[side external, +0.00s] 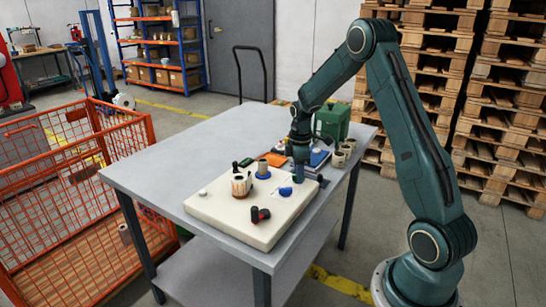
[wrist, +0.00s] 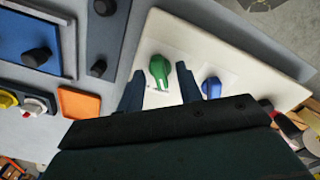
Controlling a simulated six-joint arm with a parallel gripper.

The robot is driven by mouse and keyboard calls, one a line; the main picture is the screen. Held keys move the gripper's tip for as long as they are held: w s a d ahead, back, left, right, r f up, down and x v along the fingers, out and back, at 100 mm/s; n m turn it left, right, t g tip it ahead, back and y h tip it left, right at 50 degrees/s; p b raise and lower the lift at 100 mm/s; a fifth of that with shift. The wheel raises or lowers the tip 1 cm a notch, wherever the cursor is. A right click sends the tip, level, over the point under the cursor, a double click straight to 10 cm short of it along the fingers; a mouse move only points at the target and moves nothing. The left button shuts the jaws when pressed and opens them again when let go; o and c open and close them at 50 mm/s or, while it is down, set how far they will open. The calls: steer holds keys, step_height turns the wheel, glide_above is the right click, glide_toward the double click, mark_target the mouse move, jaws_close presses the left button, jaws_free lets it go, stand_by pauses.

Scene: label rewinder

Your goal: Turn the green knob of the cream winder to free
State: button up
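The cream winder (side external: 232,218) is a flat cream block on the grey table; its panel also shows in the wrist view (wrist: 215,50). The green knob (wrist: 159,72) is on this panel, with a white pointer mark at its lower end in the wrist view and small print beside it. My gripper (wrist: 160,68) is open, one finger on each side of the green knob, with visible gaps. I cannot tell how deep the fingertips reach. In the side view my gripper (side external: 299,178) is low over the winder's far right part, and the green knob is hidden there.
A blue knob (wrist: 211,87) sits just right of the right finger. A blue panel with a black knob (wrist: 36,57) and an orange block (wrist: 79,105) lie to the left. A roll (side external: 241,184) and a red-black part (side external: 260,214) are on the winder. The table's left side (side external: 165,165) is clear.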

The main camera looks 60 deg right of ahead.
steer(key=shift+c, duration=0.3)
jaws_close()
steer(key=shift+m, duration=0.4)
steer(key=m, duration=0.5)
steer(key=shift+m, duration=0.4)
steer(key=m, duration=0.3)
steer(key=shift+m, duration=2.2)
